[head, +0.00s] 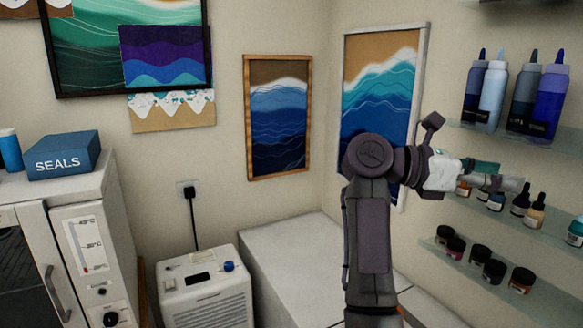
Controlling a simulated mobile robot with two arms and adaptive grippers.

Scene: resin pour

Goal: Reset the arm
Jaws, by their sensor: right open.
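My right arm rises from the bottom of the head view, bends at a raised elbow and reaches to the right. My left gripper is not in view.
Squeeze bottles (492,92) stand on a higher shelf, and several dark jars (494,271) on a lower one. A white bench (290,262) runs below. A white machine (205,295) and a cabinet with a blue SEALS box (64,157) are left. Wave paintings (277,125) hang behind.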

